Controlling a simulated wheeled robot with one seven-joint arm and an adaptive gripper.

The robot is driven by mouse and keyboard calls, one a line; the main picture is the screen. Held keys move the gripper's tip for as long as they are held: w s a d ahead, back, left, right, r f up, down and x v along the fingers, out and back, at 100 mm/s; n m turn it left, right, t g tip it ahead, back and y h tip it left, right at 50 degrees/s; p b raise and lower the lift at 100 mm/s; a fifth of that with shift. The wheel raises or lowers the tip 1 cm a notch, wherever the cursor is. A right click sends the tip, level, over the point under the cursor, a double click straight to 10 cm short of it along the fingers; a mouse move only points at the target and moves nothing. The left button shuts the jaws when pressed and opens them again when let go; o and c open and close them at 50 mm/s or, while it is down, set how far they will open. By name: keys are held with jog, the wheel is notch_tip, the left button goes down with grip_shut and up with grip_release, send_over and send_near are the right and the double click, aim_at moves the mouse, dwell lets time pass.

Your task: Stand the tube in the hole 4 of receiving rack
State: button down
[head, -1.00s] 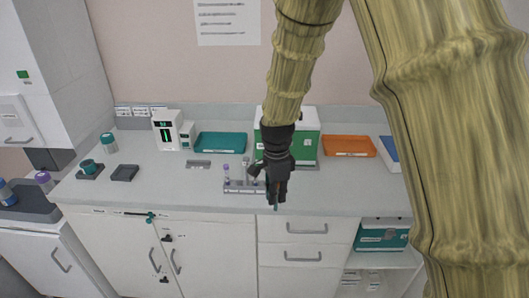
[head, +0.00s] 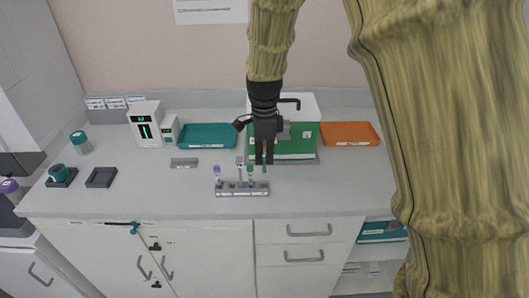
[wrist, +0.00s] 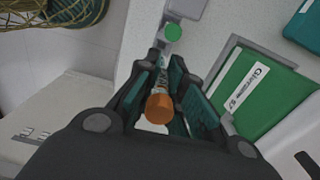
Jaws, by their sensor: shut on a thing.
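My gripper (head: 264,160) is shut on a tube with an orange cap (wrist: 159,108), which shows between the fingers in the wrist view. In the head view the fingers hide most of this tube. The grey rack (head: 243,191) stands near the counter's front edge, below my gripper and slightly left of it. A purple-capped tube (head: 217,173) stands at its left end. A green-capped tube (head: 250,171) stands right of its middle; its green cap also shows in the wrist view (wrist: 173,32), beyond the held tube. The hole numbers are not readable.
A teal tray (head: 208,135) and an orange tray (head: 350,133) lie at the back. A small grey block (head: 184,163) lies left of the rack. The counter right of the rack is clear.

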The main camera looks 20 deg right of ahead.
aim_at(263, 172)
jog(key=shift+w+a+f+b, duration=0.1)
jog(key=shift+f+b, duration=0.15)
jog(key=shift+f, duration=0.2)
jog(key=shift+w+a+f+b, duration=0.1)
jog(key=shift+f+b, duration=0.15)
jog(key=shift+f, duration=0.15)
jog(key=shift+d+f+b, duration=0.1)
jog(key=shift+f+b, duration=1.25)
jog(key=shift+s, duration=0.1)
jog(key=shift+p, duration=0.4)
jog(key=shift+f+p, duration=0.25)
jog(key=shift+p, duration=0.5)
jog(key=shift+f, duration=1.35)
jog(key=c, duration=1.5)
grip_release()
jog(key=shift+o, duration=0.2)
